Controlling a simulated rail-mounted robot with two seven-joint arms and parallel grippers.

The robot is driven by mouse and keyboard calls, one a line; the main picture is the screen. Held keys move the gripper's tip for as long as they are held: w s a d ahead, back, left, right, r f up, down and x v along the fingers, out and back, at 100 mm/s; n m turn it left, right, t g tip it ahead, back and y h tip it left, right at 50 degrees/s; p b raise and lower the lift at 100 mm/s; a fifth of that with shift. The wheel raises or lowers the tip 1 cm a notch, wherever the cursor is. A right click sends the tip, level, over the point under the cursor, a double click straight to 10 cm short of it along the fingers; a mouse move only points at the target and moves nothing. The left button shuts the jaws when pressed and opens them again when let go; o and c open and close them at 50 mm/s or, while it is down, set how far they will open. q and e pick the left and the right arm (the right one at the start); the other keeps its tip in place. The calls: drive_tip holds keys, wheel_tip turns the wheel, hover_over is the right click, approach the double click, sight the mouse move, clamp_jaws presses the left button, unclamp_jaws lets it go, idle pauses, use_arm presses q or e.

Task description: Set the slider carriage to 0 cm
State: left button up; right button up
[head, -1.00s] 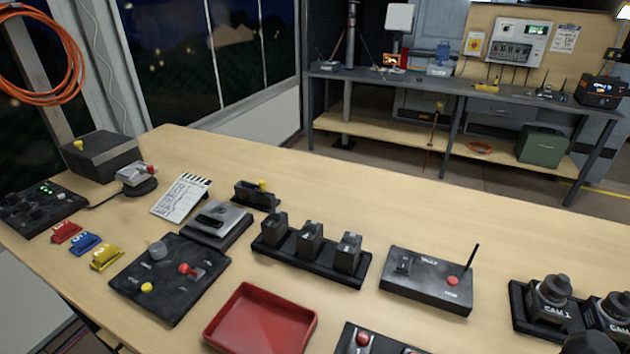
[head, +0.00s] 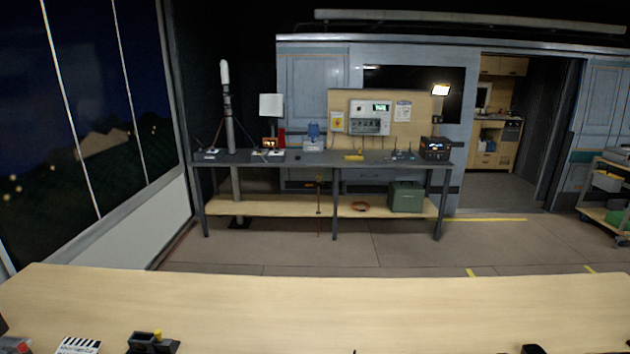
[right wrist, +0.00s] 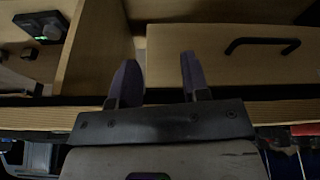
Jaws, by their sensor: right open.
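I cannot make out a slider carriage in the current views. My right gripper (right wrist: 158,78) shows in the right wrist view, its two dark fingers apart with nothing between them. It is in front of a wooden drawer front (right wrist: 215,62) with a black handle (right wrist: 262,46), not touching the handle. My left gripper is out of view. In the head view, a small black device with a yellow knob (head: 152,342) and a clapperboard (head: 78,346) are partly cut off at the bottom edge.
The wooden table (head: 330,305) fills the front, and its visible far part is clear. Beyond a stretch of floor stands a grey workbench (head: 330,160) with equipment and a green case (head: 406,197) on its lower shelf. A cart (head: 608,190) stands at the far right.

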wheel_tip(320, 180, up, 35)
drive_tip(key=p, duration=3.3)
drive_tip(key=shift+f, duration=0.15)
wheel_tip(320, 180, down, 74)
drive_tip(key=b, duration=7.4)
drive_tip(key=shift+w, duration=0.1)
